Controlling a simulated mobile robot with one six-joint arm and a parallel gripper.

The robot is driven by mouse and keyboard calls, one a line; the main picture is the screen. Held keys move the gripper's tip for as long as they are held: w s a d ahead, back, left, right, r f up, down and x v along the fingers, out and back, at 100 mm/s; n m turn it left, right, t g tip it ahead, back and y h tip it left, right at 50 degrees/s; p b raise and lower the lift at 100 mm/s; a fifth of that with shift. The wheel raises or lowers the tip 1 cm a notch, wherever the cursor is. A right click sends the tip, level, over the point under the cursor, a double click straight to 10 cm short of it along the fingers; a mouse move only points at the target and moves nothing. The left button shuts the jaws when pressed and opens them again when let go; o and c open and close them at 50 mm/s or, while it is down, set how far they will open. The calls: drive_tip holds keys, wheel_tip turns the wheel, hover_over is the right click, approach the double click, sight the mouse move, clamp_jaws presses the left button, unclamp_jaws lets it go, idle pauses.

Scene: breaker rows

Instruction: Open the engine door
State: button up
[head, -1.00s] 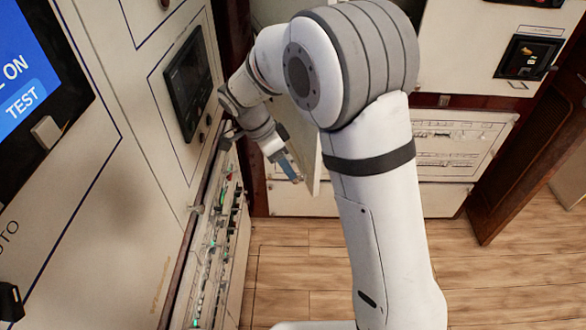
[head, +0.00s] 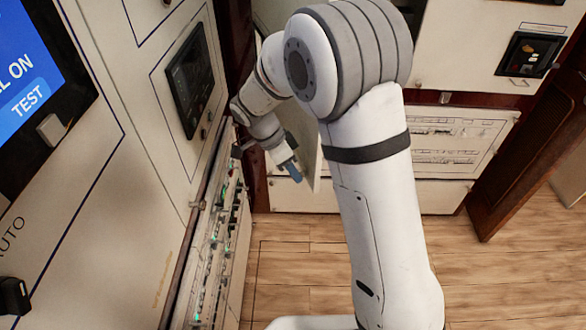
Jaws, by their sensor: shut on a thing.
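My gripper (head: 293,170) is at the centre of the head view, past the wrist, its bluish fingertips pointing down and to the right. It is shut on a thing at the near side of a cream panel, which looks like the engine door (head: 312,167). The door stands out from the left wall, seen nearly edge-on. My arm hides part of it, and the exact grip point is too small to make out. Left of it, the breaker rows (head: 215,245) with small green lights are uncovered.
The left wall carries a blue screen (head: 28,60) and a dark display (head: 190,80). A cream cabinet with a breaker panel (head: 450,145) stands at the back, and a brown wooden door (head: 525,150) at the right. The wooden floor (head: 490,280) is clear.

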clamp_jaws()
idle(0.8)
